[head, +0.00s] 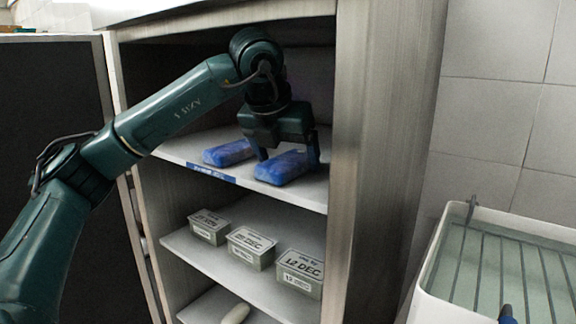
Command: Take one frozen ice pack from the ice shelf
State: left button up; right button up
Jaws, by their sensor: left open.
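Two blue ice packs lie on the upper shelf (176,151) of the open cabinet. The left ice pack (228,153) lies free of the gripper. The right ice pack (282,168) lies under my left gripper (287,158). The gripper points down with its fingers apart, one at each side of the right pack's far part. I cannot tell whether the fingers touch it. A blue label (211,174) is on the shelf's front edge. My right gripper is not clearly in view.
Lower shelves hold several grey date-marked boxes (250,248) and a pale rounded object (235,314). The cabinet's right side wall (375,150) stands close to my left gripper. A white-rimmed basin with bars (446,250) is at the lower right. A dark open door (50,150) is at left.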

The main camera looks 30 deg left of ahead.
pick_arm(q)
jog(key=shift+f, duration=0.25)
jog(key=shift+c, duration=0.2)
jog(key=c, duration=1.2)
